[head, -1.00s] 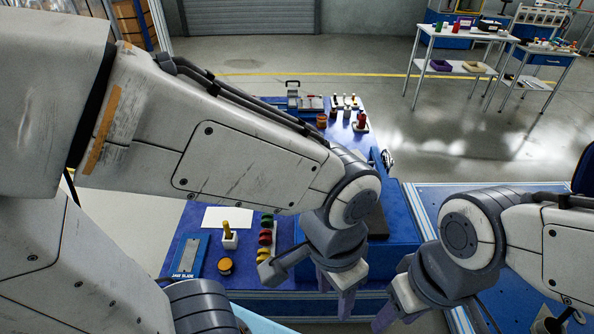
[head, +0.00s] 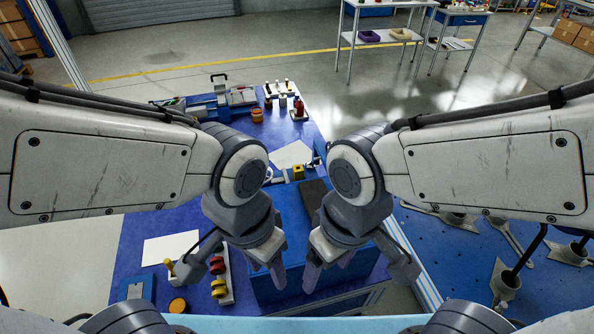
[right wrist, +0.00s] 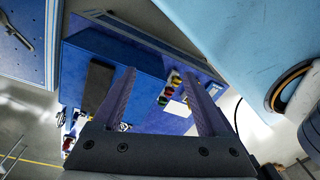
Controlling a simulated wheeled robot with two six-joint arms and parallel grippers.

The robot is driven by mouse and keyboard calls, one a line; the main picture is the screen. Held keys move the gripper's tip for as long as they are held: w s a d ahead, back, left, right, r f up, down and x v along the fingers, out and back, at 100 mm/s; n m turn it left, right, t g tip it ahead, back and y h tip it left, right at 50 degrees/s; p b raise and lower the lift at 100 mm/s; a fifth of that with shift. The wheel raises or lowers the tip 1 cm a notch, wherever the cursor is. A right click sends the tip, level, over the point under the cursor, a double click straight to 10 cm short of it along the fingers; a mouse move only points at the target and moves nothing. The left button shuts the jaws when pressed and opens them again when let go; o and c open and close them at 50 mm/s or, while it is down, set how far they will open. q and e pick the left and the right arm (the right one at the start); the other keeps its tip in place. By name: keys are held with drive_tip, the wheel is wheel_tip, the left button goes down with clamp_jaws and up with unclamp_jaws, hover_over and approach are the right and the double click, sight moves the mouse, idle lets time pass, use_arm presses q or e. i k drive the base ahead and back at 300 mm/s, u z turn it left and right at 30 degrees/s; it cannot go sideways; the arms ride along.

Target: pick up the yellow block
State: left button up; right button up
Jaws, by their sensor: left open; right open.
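A small yellow block (head: 298,172) sits behind the blue box on the blue table in the head view, seen in the gap between my two wrists. My left gripper (head: 268,268) points down, open and empty, over the front of the blue box (head: 285,290). My right gripper (head: 328,270) points down just right of it, open and empty, also nearer to me than the block. In the right wrist view the fingers of my right gripper (right wrist: 160,75) stand wide apart with nothing between them. I cannot make out the yellow block there.
A dark pad (head: 313,194) lies on the blue box. A rack of red and yellow rings (head: 219,280), a white sheet (head: 171,248) and a round orange piece (head: 178,305) are at front left. A vise (head: 222,102) stands at the back. A blue pegboard with metal parts (head: 455,255) is at right.

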sight(298, 172)
drive_tip(key=k, duration=0.5)
drive_tip(key=z, duration=1.4)
drive_tip(key=i, duration=1.2)
drive_tip(key=u, duration=2.95)
